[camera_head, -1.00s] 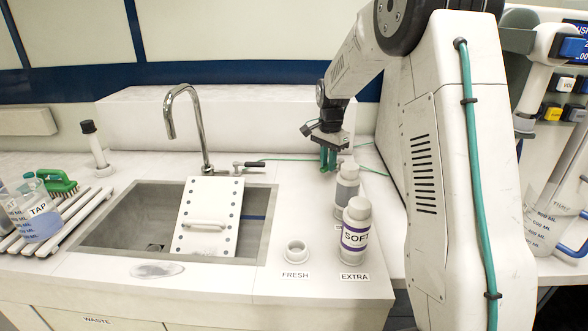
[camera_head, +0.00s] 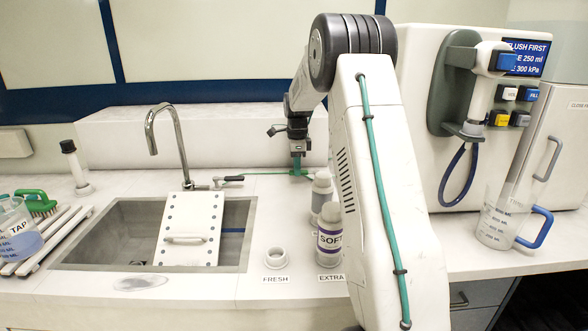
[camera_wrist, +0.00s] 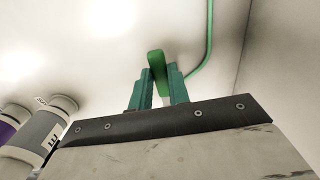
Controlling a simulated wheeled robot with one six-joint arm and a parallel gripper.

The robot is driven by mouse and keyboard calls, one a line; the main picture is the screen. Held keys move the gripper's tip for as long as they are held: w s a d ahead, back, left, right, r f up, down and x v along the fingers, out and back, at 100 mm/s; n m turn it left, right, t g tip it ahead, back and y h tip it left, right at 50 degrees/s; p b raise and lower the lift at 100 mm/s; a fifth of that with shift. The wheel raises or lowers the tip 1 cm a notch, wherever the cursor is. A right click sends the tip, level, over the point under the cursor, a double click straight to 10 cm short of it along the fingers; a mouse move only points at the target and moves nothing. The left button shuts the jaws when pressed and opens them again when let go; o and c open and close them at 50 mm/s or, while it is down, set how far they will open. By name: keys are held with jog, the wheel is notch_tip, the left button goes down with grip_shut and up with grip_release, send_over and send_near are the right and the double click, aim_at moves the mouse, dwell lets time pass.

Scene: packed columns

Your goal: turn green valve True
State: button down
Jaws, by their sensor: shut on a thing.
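The green valve shows in the wrist view as a green handle (camera_wrist: 156,62) between the two teal fingers of my gripper (camera_wrist: 159,86). The gripper is shut on it. In the head view my gripper (camera_head: 297,164) points down at the counter behind the bottles, by a thin green pipe (camera_head: 262,174). The valve itself is too small and covered to make out there. The green pipe (camera_wrist: 207,50) also runs beside the handle in the wrist view.
The SOFT bottle (camera_head: 329,240) and a grey-banded bottle (camera_head: 321,190) stand just in front of my gripper. The sink (camera_head: 100,225), with a white panel (camera_head: 190,215), and the tap (camera_head: 182,150) are left. A blue-handled beaker (camera_head: 497,218) and a white machine (camera_head: 415,105) are right.

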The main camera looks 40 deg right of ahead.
jog(key=shift+w+d, duration=0.1)
jog(key=shift+d, duration=0.05)
dwell(0.4)
jog(key=c, duration=1.3)
grip_release()
notch_tip(320, 180, up, 8)
jog(key=shift+f, duration=0.1)
jog(key=shift+f+n, duration=0.15)
jog(key=shift+n, duration=0.65)
jog(key=s+a+r+n, duration=0.1)
jog(key=s+a+n, duration=0.7)
jog(key=s+a, duration=0.3)
jog(key=s+a+r+n+t, duration=0.1)
jog(key=s+a+n, duration=0.7)
jog(key=s+a, duration=0.4)
jog(key=s+a+r+n, duration=0.1)
jog(key=s+a+n, duration=0.7)
jog(key=s+a, duration=0.3)
jog(key=shift+s+a+r, duration=0.1)
jog(key=shift+s+r, duration=0.1)
jog(key=shift+s, duration=1)
jog(key=shift+s+a+r, duration=0.1)
jog(key=shift+s+r, duration=0.05)
jog(key=shift+s, duration=1)
